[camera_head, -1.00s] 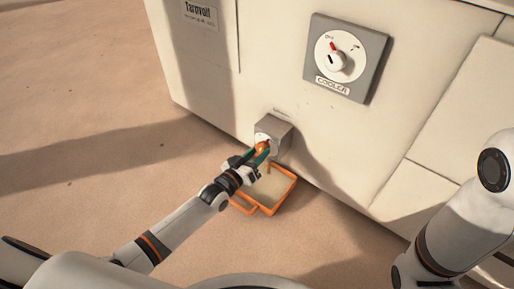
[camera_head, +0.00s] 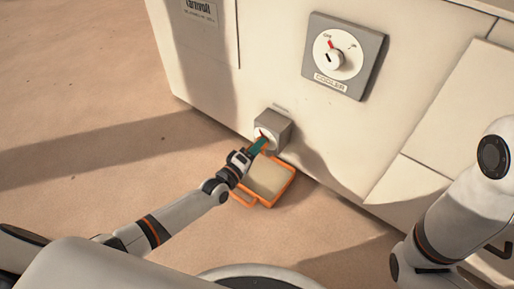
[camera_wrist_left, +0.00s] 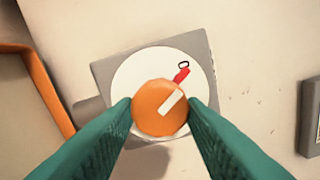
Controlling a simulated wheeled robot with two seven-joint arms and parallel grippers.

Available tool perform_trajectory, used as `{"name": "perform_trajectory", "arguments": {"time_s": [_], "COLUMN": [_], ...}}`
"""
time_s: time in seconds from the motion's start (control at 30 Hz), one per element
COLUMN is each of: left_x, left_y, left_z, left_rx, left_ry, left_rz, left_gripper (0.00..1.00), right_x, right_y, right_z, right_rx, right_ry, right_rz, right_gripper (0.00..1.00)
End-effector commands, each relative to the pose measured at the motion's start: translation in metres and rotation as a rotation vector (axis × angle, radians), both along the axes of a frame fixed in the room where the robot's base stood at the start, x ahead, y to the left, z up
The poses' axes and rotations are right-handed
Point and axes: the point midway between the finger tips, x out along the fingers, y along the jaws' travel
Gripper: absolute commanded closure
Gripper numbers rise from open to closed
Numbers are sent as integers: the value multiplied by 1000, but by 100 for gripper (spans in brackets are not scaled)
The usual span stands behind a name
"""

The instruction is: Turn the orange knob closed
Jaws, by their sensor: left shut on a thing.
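The orange knob (camera_wrist_left: 160,107) shows in the left wrist view, with a white bar on its face. The bar slants to the upper right, towards a red mark and a small black outlined sign on the white dial (camera_wrist_left: 128,82). My left gripper (camera_head: 259,144) has its green fingers at the grey drain box (camera_head: 278,129) low on the machine. In the left wrist view the fingers press on both sides of the knob. In the head view the fingers mostly hide the knob. My right gripper is not in view; only its arm shows at the right.
An orange-rimmed tray (camera_head: 290,182) lies on the floor below the box, close under my left gripper. A grey panel labelled COOLER (camera_head: 344,56) with a white knob is higher on the white machine (camera_head: 235,60). The sandy floor at left is open.

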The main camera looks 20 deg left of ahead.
Motion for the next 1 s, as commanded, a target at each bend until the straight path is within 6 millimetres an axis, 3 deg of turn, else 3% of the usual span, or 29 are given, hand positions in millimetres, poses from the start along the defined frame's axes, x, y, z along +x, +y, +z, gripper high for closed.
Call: {"name": "perform_trajectory", "arguments": {"time_s": [0.3,0.8,0.83,0.93,1.0], "left_x": [0,0,0,0,0], "left_y": [1,1,1,1,0], "left_z": [-1,0,0,0,0], "left_rx": [-98,-115,-115,-114,-113], "left_ry": [37,44,44,43,42], "left_rz": [1,1,1,1,1], "left_gripper": [86,86,60,43,41], "right_x": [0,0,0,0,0], "right_y": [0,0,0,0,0], "right_z": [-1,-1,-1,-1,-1], "right_rx": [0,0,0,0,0], "right_ry": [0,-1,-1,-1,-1], "right_rz": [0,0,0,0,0], "right_gripper": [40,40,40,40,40]}}
